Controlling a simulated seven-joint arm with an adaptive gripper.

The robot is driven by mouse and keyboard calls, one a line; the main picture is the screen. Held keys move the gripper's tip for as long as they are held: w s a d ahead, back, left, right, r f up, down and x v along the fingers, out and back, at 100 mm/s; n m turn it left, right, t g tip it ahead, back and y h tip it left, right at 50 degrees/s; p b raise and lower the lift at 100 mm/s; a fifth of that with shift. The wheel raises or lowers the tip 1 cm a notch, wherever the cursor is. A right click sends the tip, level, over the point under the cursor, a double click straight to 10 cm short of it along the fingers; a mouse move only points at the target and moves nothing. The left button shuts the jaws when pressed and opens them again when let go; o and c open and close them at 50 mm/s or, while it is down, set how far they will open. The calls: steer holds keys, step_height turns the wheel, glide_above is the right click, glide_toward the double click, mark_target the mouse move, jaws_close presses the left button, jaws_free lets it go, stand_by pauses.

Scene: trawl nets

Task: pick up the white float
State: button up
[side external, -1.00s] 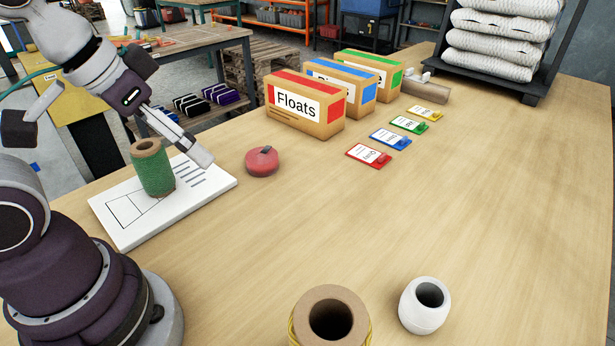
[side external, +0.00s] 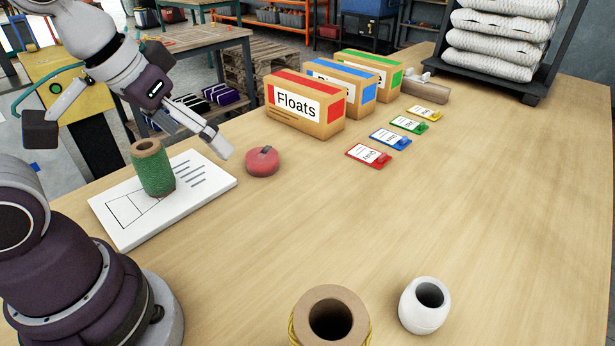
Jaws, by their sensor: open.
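The white float (side external: 425,306) is a short rounded barrel with a dark hole in its top. It stands on the table near the front, right of centre. My gripper (side external: 224,150) is at the upper left, above the table, just left of a red round object and well away from the white float. Its jaws are open and nothing shows between them.
A cardboard spool (side external: 331,318) with yellow cord stands left of the float. A green twine spool (side external: 152,168) stands on a white board (side external: 128,239). The red round object (side external: 262,161), a Floats box (side external: 306,104) and coloured tags (side external: 368,155) lie further back.

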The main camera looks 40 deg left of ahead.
steer(key=w+d+f+n, duration=0.3)
steer(key=w+d+n, duration=0.2)
steer(key=w+n, duration=0.1)
steer(key=n+g+h, duration=0.3)
steer(key=n+h, duration=0.3)
steer(key=n, duration=0.8)
glide_toward(417, 290)
step_height(417, 290, down, 2)
steer(key=shift+n, duration=0.5)
steer(key=x, duration=1.1)
steer(key=shift+w+d+r, duration=0.1)
steer(key=shift+w+d, duration=0.15)
steer(key=shift+d, duration=0.25)
steer(key=c, duration=1.2)
steer(key=shift+r, duration=0.1)
